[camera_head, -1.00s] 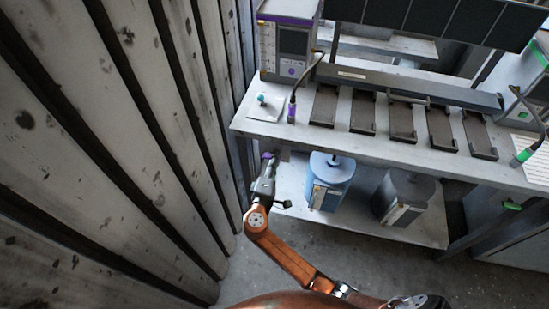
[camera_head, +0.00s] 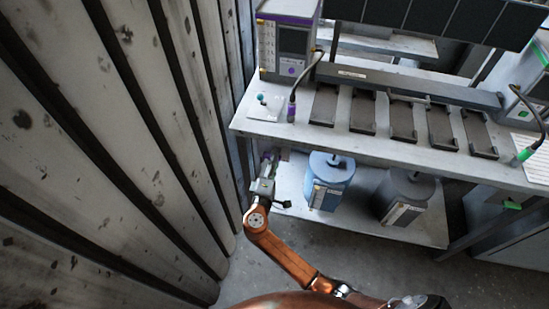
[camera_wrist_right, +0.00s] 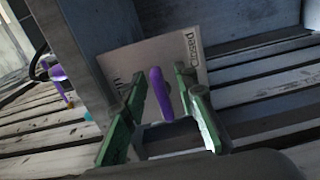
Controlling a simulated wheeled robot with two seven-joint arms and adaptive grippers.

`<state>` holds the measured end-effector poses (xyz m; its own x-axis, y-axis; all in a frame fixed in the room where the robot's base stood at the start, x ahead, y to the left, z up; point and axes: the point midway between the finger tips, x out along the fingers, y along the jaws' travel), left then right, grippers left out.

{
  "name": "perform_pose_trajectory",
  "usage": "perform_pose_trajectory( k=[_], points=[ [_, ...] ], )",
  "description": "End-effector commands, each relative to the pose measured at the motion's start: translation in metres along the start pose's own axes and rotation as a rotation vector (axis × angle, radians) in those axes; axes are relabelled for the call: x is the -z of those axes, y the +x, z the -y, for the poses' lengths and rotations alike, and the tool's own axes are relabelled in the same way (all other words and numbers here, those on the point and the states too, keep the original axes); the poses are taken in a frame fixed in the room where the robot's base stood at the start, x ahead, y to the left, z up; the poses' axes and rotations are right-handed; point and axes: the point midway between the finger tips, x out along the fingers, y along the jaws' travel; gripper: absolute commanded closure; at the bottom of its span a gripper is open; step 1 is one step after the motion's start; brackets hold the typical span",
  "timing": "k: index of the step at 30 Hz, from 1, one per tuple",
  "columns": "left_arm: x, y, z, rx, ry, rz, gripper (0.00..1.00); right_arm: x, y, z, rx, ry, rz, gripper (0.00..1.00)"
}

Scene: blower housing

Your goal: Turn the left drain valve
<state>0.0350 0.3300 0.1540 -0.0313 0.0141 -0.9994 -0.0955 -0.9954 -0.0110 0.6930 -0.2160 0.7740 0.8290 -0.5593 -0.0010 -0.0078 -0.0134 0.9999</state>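The left drain valve shows in the right wrist view as a purple handle (camera_wrist_right: 160,95) in front of a pale plate (camera_wrist_right: 150,62) with the word "Closed" on it. My right gripper (camera_wrist_right: 163,92) is open, with its green fingers on either side of the handle; I see gaps at both sides and cannot tell any contact. In the head view my right gripper (camera_head: 268,166) is low beside the bench's left end, and the valve is mostly hidden there. My left gripper is not in view.
A blue canister (camera_head: 330,180) and a grey canister (camera_head: 405,195) stand on the lower shelf (camera_head: 365,222), right of my right gripper. The bench top (camera_head: 250,127) is above it. A ribbed wall (camera_head: 110,150) is close on the left.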

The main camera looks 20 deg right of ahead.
Motion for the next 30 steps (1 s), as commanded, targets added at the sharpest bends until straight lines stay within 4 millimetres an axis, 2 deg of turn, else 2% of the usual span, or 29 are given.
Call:
perform_pose_trajectory(
  k=[5,8,21,25,30],
  points=[
    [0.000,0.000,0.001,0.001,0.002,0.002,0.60,0.000,-0.003,0.000,0.000,0.000,0.000,0.73],
    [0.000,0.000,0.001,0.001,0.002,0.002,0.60,0.000,-0.013,0.000,0.000,0.000,-0.001,0.73],
    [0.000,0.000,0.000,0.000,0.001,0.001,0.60,0.000,-0.097,0.001,0.003,0.000,0.001,0.73],
    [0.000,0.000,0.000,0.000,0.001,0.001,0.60,0.001,-0.112,0.001,0.001,-0.001,0.000,0.73],
    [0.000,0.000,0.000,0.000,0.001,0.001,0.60,0.001,-0.119,0.000,0.000,0.000,0.000,0.73]
  ],
)
